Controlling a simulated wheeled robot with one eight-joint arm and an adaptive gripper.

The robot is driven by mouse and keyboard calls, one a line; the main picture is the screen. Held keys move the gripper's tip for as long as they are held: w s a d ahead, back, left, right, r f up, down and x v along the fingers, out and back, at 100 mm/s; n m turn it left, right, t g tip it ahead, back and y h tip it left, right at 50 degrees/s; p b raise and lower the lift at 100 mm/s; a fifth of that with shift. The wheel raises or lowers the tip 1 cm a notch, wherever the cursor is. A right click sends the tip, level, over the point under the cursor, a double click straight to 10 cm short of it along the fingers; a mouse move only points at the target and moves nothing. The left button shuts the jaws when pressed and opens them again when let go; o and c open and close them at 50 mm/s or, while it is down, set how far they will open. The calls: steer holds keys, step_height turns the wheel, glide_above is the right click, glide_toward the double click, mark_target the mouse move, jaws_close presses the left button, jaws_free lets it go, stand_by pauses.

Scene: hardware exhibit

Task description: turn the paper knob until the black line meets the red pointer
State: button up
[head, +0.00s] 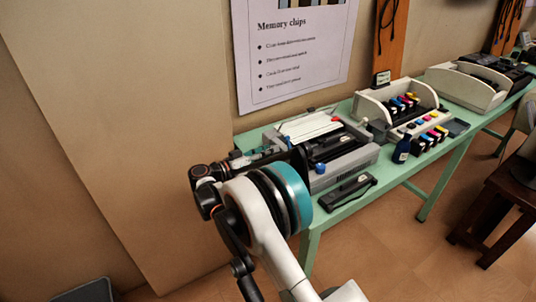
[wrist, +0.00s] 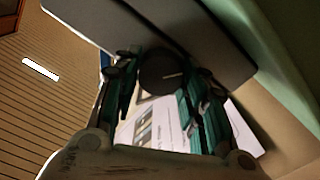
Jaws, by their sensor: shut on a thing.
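A round, dark knob (wrist: 158,72) sticks out from the side of a grey machine (wrist: 215,45) in the wrist view. A short pale mark shows on its face; I cannot make out a black line. My gripper (wrist: 164,76) has its teal-and-black fingers on both sides of the knob and is shut on it. In the head view my gripper (head: 242,159) is at the left end of the grey printer (head: 362,157), and my arm hides part of that end. The knob cannot be told apart there. I cannot make out the red pointer in the wrist view.
The printer stands on a green table (head: 345,205). A black bar-shaped part (head: 347,191) lies in front of it, and a dark bottle (head: 402,150) and ink cartridges stand to the right. A wall with a poster (head: 290,55) is close behind. A wooden stool (head: 497,205) stands at right.

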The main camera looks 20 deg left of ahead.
steer(key=n, duration=0.6)
steer(key=shift+a, duration=0.1)
steer(key=n, duration=0.6)
steer(key=shift+w+f+n, duration=0.1)
steer(key=shift+n, duration=0.3)
stand_by(0.3)
steer(key=o, duration=1.1)
steer(key=shift+c, duration=0.2)
steer(key=v, duration=1.2)
steer(key=shift+a, duration=0.15)
steer(key=shift+w, duration=0.15)
